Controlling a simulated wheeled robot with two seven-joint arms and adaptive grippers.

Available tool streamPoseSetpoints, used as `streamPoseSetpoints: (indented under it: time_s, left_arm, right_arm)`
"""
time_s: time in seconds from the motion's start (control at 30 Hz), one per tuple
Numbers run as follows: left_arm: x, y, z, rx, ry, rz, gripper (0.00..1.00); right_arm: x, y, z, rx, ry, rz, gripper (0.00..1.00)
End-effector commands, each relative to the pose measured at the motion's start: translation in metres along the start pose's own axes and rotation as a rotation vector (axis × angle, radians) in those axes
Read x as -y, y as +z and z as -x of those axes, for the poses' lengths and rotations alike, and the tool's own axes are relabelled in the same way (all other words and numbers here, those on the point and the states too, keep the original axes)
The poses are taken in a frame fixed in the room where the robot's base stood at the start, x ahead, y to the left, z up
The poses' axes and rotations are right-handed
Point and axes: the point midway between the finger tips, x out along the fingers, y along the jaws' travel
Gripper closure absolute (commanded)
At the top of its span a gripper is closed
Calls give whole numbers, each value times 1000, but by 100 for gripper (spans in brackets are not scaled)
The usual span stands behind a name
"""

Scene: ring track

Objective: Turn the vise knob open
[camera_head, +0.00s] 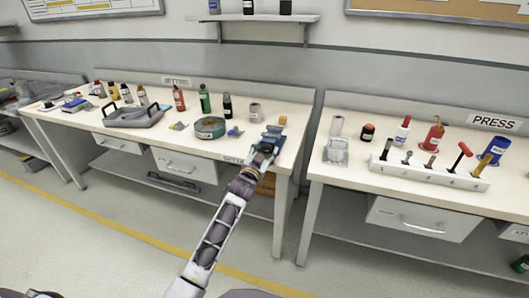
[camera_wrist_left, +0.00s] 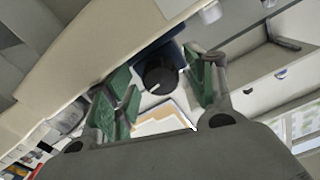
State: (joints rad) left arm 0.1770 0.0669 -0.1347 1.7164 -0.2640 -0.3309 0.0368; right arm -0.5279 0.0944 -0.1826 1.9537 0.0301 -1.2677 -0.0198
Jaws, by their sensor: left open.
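The blue vise (camera_head: 273,131) sits at the right front of the middle workbench, partly hidden by my left gripper (camera_head: 266,148). In the left wrist view its dark blue body (camera_wrist_left: 147,53) shows behind a round black knob (camera_wrist_left: 160,76) with a white mark. My left gripper's green fingers are open, one on each side of the knob, with visible gaps between them and it. I cannot tell how deep the knob sits between the fingertips. My right gripper is in neither view.
The middle workbench (camera_head: 150,146) holds a grey-green round device (camera_head: 210,127), bottles and a large grey clamp-like tool (camera_head: 133,116). To the right, past a gap, the press bench (camera_head: 345,178) carries a white tool rack (camera_head: 430,172). An orange block (camera_head: 283,120) lies behind the vise.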

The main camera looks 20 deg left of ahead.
Motion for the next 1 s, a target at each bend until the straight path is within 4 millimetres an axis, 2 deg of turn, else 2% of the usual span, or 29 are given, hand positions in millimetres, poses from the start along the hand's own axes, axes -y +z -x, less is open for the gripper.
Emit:
streamPoseSetpoints:
  time_s: [0.33,0.7,1.0]
  left_arm:
    - [0,0,-1,0,0,0,45]
    - [0,0,-1,0,0,0,92]
    - [0,0,-1,1,0,11,92]
  right_arm:
    - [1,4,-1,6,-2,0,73]
    - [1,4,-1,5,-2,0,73]
    - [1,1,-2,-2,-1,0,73]
